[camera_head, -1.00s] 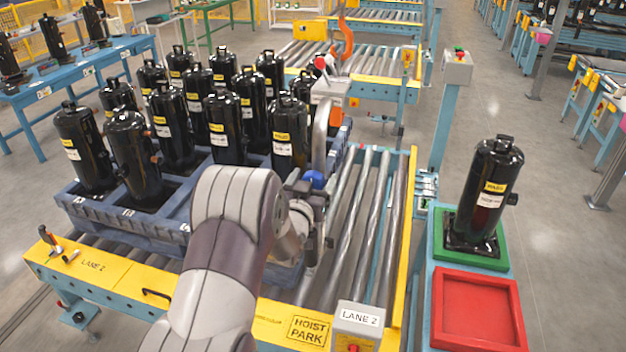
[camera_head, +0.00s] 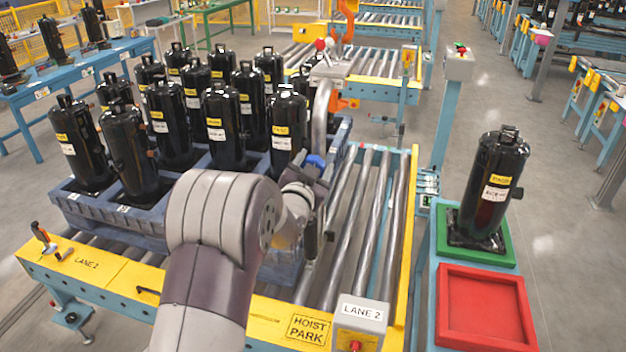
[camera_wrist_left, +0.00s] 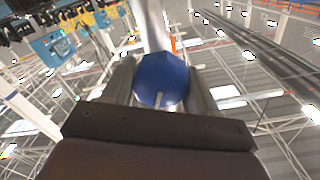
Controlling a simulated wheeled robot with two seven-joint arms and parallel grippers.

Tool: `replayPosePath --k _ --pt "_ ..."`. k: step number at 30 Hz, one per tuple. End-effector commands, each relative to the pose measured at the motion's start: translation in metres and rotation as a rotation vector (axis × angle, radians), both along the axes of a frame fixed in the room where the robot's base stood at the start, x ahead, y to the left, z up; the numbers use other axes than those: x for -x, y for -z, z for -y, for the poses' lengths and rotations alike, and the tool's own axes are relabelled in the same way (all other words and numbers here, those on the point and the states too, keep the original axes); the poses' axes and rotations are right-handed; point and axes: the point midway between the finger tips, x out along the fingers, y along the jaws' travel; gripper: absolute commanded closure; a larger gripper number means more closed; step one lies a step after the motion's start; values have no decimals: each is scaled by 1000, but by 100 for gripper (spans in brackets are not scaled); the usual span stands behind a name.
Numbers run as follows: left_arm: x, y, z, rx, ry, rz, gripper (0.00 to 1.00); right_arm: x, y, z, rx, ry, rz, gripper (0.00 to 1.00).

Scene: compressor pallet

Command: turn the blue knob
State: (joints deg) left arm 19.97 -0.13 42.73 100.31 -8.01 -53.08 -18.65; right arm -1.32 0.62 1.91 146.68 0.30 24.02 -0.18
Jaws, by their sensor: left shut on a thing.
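The blue knob (camera_wrist_left: 161,80) is in the middle of the left wrist view, with a short pale mark on its lower face. A grey metal tube rises behind it. My left gripper (camera_wrist_left: 162,92) is shut on the knob, one finger on each side. In the head view the knob (camera_head: 316,161) is a small blue patch beside my left gripper (camera_head: 314,172), below the hoist's grey tube (camera_head: 321,115). My arm and wrist hide part of the fingers there. My right gripper is not in view.
Several black compressors (camera_head: 228,125) stand in a blue pallet (camera_head: 85,206) on the roller conveyor (camera_head: 352,225). Another compressor (camera_head: 490,185) stands on a green tray (camera_head: 510,258) at the right, behind a red tray (camera_head: 483,308). Bare rollers lie right of my gripper.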

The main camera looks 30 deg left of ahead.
Motion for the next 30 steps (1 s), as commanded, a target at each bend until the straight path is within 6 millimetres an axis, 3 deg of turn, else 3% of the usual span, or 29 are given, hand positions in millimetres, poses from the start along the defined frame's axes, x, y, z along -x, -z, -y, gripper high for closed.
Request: replayPosePath --k 1,30 --pt "-1 4 0 -47 1 3 72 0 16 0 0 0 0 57" --pt "-1 6 4 -911 -2 -208 72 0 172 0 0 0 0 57"
